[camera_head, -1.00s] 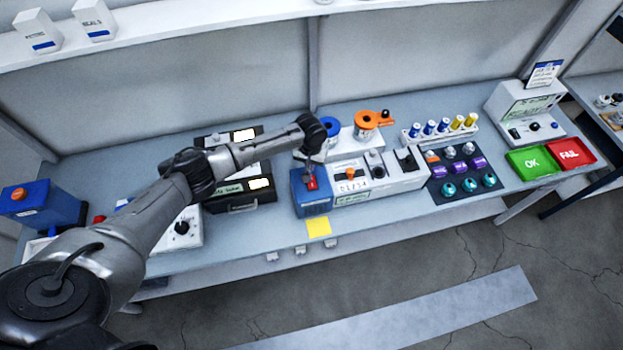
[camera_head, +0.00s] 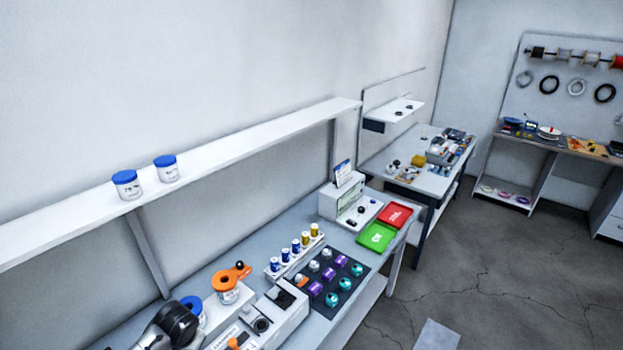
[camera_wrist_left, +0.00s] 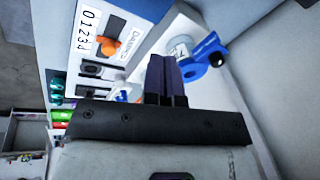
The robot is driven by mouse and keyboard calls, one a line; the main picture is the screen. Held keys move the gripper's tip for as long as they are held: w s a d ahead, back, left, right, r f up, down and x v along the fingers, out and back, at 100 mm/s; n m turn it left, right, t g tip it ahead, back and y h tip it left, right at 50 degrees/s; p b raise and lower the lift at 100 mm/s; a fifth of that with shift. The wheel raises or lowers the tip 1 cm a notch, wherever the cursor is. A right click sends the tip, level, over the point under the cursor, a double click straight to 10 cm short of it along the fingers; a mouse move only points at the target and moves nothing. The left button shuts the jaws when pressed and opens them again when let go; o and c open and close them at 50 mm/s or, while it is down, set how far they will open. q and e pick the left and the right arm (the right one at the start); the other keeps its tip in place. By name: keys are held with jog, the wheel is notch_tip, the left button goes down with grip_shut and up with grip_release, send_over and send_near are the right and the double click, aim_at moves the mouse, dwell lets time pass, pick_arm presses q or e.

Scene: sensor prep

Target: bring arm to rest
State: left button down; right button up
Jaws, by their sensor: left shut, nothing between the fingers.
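My right gripper is in neither view.
A dark mat (camera_head: 343,297) holds several coloured parts. Green (camera_head: 377,237) and red (camera_head: 396,214) trays lie at the far end. A shelf (camera_head: 240,155) runs along the wall.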

pick_arm(q)
jog(key=d+r+m+t, duration=0.5)
jog(key=d+r, duration=0.5)
jog(key=r, duration=0.6)
jog(key=s+d+r+n+t+h+p, duration=0.1)
jog(key=s+d+r+t+h, duration=0.15)
jog(key=s, duration=0.45)
jog(key=s+f+n+g+p, duration=0.1)
jog(key=s+f, duration=0.4)
jog(key=s, duration=0.5)
jog(key=s+f+n+g+p, duration=0.1)
jog(key=s+f, duration=0.4)
jog(key=s, duration=0.5)
jog(key=s+f+n+g+p, duration=0.1)
jog(key=s+f+g, duration=0.3)
jog(key=s, duration=0.6)
jog(key=shift+a+f+n, duration=0.25)
jog(key=shift+f+n, duration=0.35)
jog(key=shift+n, duration=0.2)
